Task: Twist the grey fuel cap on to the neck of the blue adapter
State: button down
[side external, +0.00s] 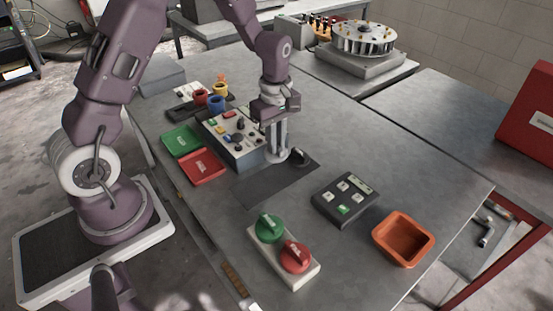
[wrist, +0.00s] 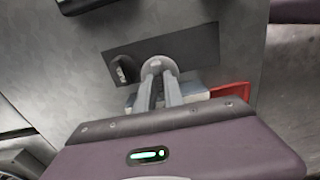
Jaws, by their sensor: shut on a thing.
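My gripper (side external: 279,151) points down over the dark mat and is shut on a light grey round piece, which looks like the grey fuel cap (side external: 270,157). In the wrist view the pale round top of the grey cap (wrist: 157,63) shows at the fingertips. It is at or just above the mat; I cannot tell whether it touches. A blue round piece (side external: 217,104), which looks like the blue adapter, stands at the back left beside a red and a yellow one. It is well away from my gripper, and its neck is too small to make out.
A black lettered piece (side external: 301,156) lies on the dark mat (side external: 262,190) beside the cap. A control box (side external: 240,152) stands close left of my gripper. Red (side external: 201,168) and green trays, a keypad (side external: 344,200), a two-knob block (side external: 268,262) and an orange bin (side external: 403,239) surround it.

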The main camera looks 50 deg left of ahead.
notch_tip(320, 180, up, 14)
jog(key=f, duration=0.1)
jog(key=w+a+r+n, duration=0.1)
jog(key=w+a+n, duration=0.15)
jog(key=a, duration=0.65)
jog(key=s+a+n, duration=0.3)
jog(key=a+n, duration=0.1)
jog(key=a, duration=1.9)
jog(key=shift+m, duration=0.25)
jog(key=shift+w+d+f, duration=0.1)
jog(key=shift+d+f, duration=0.05)
jog(key=shift+f, duration=2.65)
jog(key=shift+w+d+f, duration=0.1)
jog(key=shift+d+f, duration=0.05)
jog(key=shift+f, duration=2.65)
jog(key=shift+f, duration=0.85)
